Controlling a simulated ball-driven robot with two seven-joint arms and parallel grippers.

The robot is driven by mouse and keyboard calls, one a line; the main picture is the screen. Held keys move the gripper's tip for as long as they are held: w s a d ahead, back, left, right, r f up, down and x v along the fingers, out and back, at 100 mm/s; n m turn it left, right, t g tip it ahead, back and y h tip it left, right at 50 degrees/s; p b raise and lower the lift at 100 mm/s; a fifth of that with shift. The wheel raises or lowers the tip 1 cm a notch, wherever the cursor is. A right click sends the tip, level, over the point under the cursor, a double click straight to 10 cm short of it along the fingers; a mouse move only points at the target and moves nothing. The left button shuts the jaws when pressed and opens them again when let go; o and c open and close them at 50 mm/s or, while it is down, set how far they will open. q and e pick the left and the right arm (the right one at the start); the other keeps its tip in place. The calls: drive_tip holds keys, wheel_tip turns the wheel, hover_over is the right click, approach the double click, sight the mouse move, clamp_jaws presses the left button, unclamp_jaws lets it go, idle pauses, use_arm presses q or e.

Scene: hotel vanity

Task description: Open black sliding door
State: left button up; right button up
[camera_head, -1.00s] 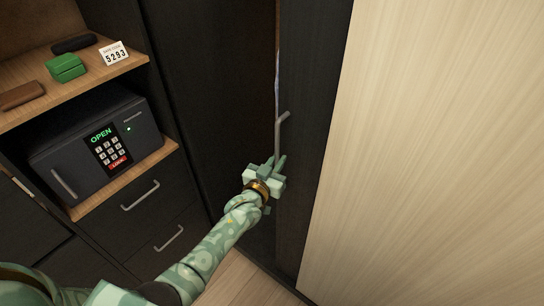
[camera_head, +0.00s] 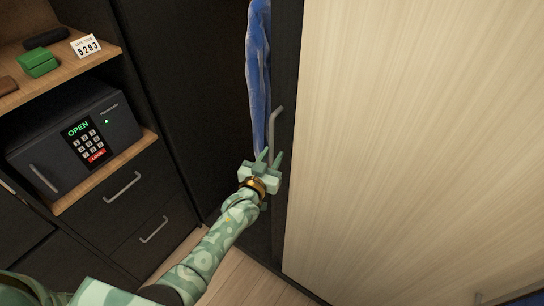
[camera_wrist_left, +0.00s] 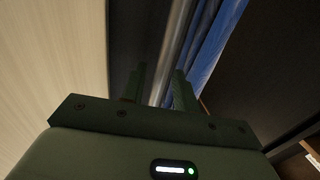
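The black sliding door (camera_head: 290,75) stands partly open, a dark narrow panel beside the pale wood panel. Its grey bar handle (camera_head: 271,130) is upright near the door's left edge. My left gripper (camera_head: 268,161) is at the handle's lower end. In the left wrist view, its two fingers (camera_wrist_left: 160,88) stand apart, with the grey handle (camera_wrist_left: 181,45) running between them; a firm grip on it does not show. Blue cloth (camera_head: 258,75) hangs in the gap left of the door, and also shows in the left wrist view (camera_wrist_left: 215,45). My right gripper is out of view.
On the left, a safe (camera_head: 75,140) reading OPEN sits on a wooden shelf above drawers (camera_head: 125,190). A green box (camera_head: 38,62) and a number card (camera_head: 87,46) stand on the upper shelf. The pale panel (camera_head: 400,150) fills the right side.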

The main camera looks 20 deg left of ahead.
use_arm(q)
drive_tip(key=shift+s, duration=0.25)
drive_tip(key=s+a, duration=0.2)
drive_tip(key=s, duration=1.3)
drive_tip(key=shift+s+a, duration=0.3)
